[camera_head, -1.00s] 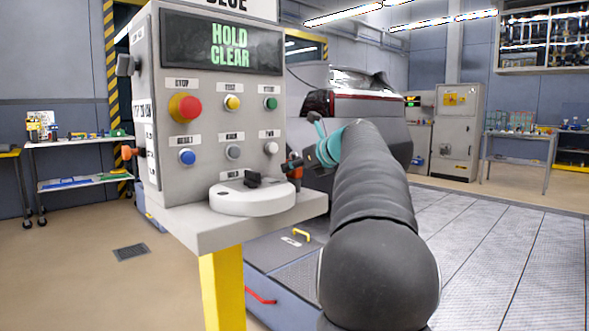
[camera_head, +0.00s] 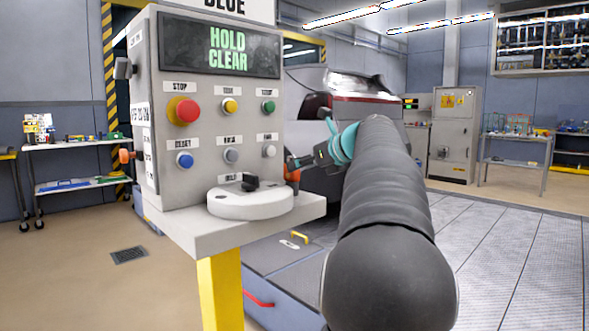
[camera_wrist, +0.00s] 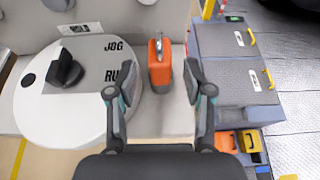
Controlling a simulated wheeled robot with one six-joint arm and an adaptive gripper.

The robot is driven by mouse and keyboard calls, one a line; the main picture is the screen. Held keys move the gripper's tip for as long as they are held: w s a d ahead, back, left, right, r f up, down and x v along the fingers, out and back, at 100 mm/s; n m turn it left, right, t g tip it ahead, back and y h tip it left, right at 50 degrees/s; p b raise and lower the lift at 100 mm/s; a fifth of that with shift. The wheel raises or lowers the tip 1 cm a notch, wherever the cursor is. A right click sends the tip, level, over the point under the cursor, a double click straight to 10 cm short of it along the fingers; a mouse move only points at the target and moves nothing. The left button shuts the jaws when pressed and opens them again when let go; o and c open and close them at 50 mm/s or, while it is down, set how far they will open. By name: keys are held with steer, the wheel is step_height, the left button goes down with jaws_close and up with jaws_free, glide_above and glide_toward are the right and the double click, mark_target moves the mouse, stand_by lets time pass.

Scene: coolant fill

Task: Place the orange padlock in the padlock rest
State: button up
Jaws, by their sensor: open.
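The orange padlock (camera_wrist: 159,62) stands on the console's grey ledge in the wrist view, between the white round dial plate and the ledge's right edge. My gripper (camera_wrist: 158,90) is open, one finger on each side of the padlock's line, with the padlock a little ahead of the fingertips. No contact shows. In the head view, an orange part (camera_head: 292,173) shows at the console's right side, partly hidden by my gripper (camera_head: 304,162). I cannot make out the padlock rest for certain in either view.
The white dial plate (camera_wrist: 60,110) with its black knob (camera_wrist: 65,70) lies close to my left finger. The button panel (camera_head: 225,120) rises behind the ledge. A grey unit with yellow handles (camera_wrist: 230,70) is right of the ledge. Orange and yellow bins (camera_wrist: 249,141) sit lower right.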

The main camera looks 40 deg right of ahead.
steer(key=v, duration=0.7)
steer(key=shift+s, duration=0.2)
steer(key=shift+r, duration=0.1)
stand_by(0.8)
